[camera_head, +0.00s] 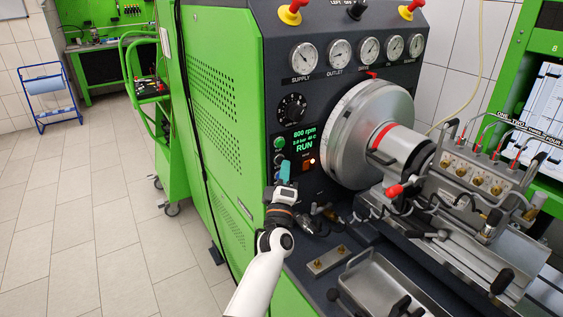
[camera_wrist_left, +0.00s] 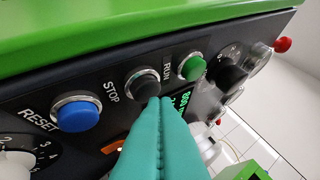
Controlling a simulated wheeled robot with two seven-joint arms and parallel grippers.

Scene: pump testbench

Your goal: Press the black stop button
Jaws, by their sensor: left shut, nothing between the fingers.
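The black stop button (camera_wrist_left: 143,84) sits in a metal ring on the dark panel in the left wrist view, under the label STOP. My left gripper (camera_wrist_left: 160,101) is shut and empty, its teal fingers together. Their tips overlap the button's lower right edge in that view; I cannot tell whether they touch it. In the head view the left gripper (camera_head: 286,165) is at the panel beside the display (camera_head: 304,138), which reads 800 rpm and RUN. I cannot make out the stop button clearly there. My right gripper is not in view.
A blue reset button (camera_wrist_left: 78,115) and a green run button (camera_wrist_left: 192,67) flank the stop button. The large metal chuck (camera_head: 350,135) stands right of the panel. A metal tray (camera_head: 378,287) and small fittings lie on the bench below.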

